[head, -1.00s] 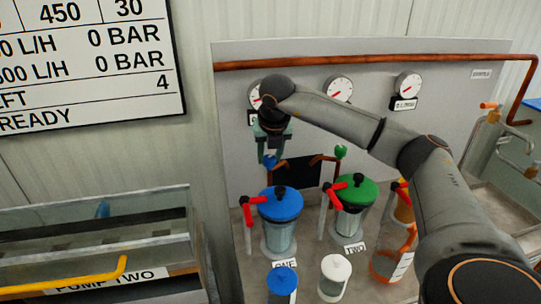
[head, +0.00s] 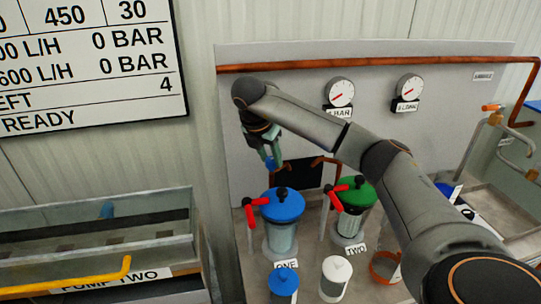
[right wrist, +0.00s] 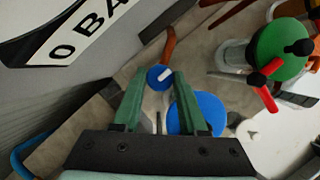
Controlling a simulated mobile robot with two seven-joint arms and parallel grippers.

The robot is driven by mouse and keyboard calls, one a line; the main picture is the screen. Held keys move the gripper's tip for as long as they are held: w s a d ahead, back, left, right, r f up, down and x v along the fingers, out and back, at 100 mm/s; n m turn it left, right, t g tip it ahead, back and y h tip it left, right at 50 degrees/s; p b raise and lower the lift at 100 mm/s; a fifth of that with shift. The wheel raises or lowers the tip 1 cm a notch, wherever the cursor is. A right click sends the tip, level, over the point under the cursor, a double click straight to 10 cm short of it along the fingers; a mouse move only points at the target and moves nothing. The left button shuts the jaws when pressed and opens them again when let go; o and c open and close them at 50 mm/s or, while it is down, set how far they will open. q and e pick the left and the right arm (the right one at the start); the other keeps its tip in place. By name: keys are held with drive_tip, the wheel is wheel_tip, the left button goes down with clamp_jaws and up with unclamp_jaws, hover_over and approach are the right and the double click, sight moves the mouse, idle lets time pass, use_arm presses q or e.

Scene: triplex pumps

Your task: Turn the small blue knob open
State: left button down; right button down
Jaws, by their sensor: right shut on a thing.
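The small blue knob (head: 270,163) is on the pipework in front of the grey panel, above the blue-lidded canister. My right gripper (head: 267,153) reaches it from above, and its green jaws are shut on it. In the right wrist view, the knob (right wrist: 157,80) sits between the fingertips (right wrist: 158,84), with a white pointer mark on its face. My right arm hides part of the panel and the pipe around the knob. My left gripper is not in view.
Below are a blue-lidded canister (head: 282,207) and a green-lidded one (head: 356,194), each with red handles. Two gauges (head: 340,92) show on the panel. A metal rack (head: 100,240) stands at the left. A copper pipe (head: 380,56) runs above.

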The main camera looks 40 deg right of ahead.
drive_tip(key=shift+r, duration=0.1)
idle(0.4)
drive_tip(key=shift+c, duration=2.2)
unclamp_jaws()
drive_tip(key=p+v, duration=0.3)
drive_tip(key=v, duration=0.9)
drive_tip(key=shift+a, duration=0.2)
drive_tip(key=shift+r, duration=0.1)
